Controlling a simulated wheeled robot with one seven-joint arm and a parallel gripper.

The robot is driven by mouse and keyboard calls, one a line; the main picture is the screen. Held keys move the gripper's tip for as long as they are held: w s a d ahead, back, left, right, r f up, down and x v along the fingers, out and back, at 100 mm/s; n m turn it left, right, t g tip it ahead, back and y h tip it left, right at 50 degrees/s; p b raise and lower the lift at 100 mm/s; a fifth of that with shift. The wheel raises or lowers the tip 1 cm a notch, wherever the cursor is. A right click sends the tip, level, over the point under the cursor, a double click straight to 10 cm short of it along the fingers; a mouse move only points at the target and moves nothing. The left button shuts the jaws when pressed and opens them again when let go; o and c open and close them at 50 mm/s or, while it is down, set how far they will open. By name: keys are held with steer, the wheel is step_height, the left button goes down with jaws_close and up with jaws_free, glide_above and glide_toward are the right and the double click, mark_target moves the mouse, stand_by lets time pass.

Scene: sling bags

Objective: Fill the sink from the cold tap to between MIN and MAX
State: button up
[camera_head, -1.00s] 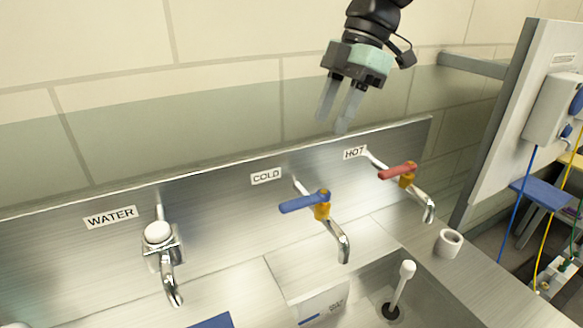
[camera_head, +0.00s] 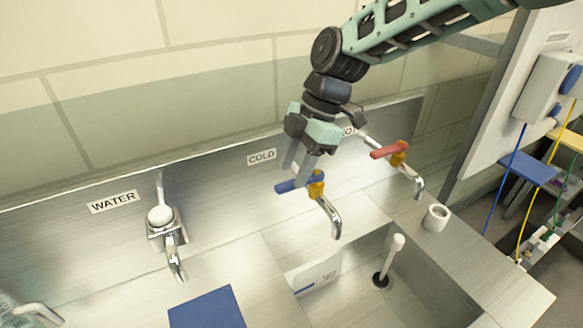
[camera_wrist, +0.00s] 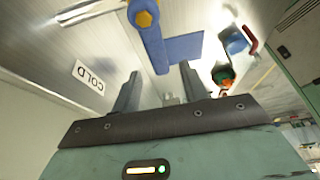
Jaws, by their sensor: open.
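The cold tap has a blue lever (camera_head: 289,186), a brass body (camera_head: 316,188) and a chrome spout (camera_head: 332,218). The lever points left, across the line of the spout, and no stream shows below it. My gripper (camera_head: 297,165) is open just above and behind the lever. In the wrist view the blue lever (camera_wrist: 150,38) lies beyond and between my open fingers (camera_wrist: 159,85); contact cannot be told. The steel sink (camera_head: 420,265) shows no clear water. A white-handled plug (camera_head: 390,257) stands at its drain. A white level card (camera_head: 318,272) is on the sink's left wall, its marks unreadable.
The hot tap with a red lever (camera_head: 389,150) is close on the right. A WATER tap (camera_head: 164,228) is at left. A white cup-like ring (camera_head: 436,217) stands on the right rim. A blue board (camera_head: 207,310) lies on the left counter.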

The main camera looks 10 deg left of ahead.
steer(key=shift+x, duration=1.25)
jaws_close()
steer(key=shift+s+d+f+n, duration=0.1)
steer(key=shift+s+d+n, duration=0.15)
steer(key=shift+n, duration=0.35)
steer(key=n, duration=0.2)
steer(key=s+d+n+g+h, duration=0.1)
steer(key=shift+d+r+n+b, duration=0.2)
steer(key=shift+n+b, duration=0.1)
steer(key=shift+n, duration=0.1)
jaws_free()
